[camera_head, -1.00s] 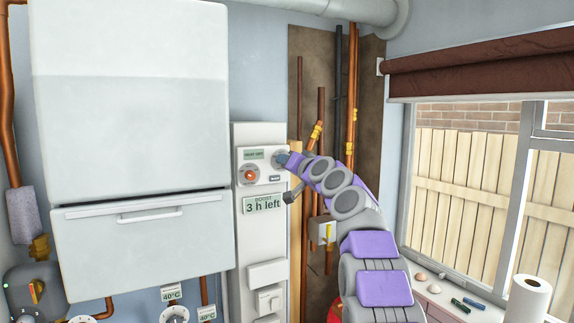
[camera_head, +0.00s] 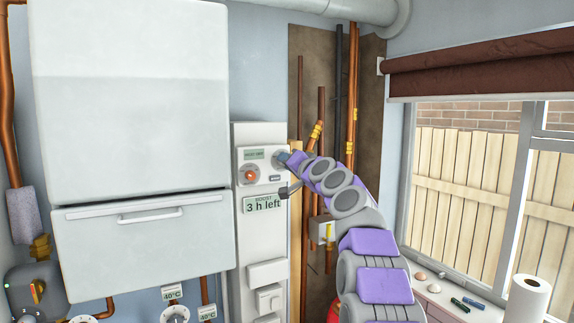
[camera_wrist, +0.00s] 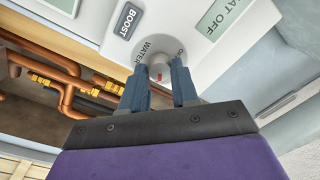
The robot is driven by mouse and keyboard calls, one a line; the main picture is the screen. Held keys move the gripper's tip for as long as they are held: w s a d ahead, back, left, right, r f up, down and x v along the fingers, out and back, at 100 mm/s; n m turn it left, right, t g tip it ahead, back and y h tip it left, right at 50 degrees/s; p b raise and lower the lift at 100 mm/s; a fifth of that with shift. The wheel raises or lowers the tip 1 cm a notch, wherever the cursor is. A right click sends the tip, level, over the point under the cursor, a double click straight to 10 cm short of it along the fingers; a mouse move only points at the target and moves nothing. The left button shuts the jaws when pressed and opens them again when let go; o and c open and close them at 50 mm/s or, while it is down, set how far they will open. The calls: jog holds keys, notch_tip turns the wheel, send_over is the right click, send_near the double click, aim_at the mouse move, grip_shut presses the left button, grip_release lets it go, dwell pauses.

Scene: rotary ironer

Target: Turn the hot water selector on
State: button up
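The hot water selector is a small grey round knob (camera_wrist: 158,62) with a red mark, on a white control panel (camera_wrist: 235,65). In the wrist view the word WATER shows beside it, and a partly hidden label is on its other side. My gripper (camera_wrist: 160,68) has one blue finger on each side of the knob, with the fingertips appearing to touch it. In the head view my gripper (camera_head: 283,158) is at the panel's upper right and hides most of the knob.
A white boiler (camera_head: 135,100) stands to the left. Copper pipes (camera_head: 352,120) run on the right.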

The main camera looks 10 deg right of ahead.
jog(key=o, duration=0.4)
jog(key=shift+d, duration=0.1)
jog(key=shift+s+f, duration=0.1)
jog(key=shift+s, duration=0.05)
jog(key=b+v, duration=0.5)
jog(key=v, duration=1.2)
jog(key=shift+d+f, duration=0.1)
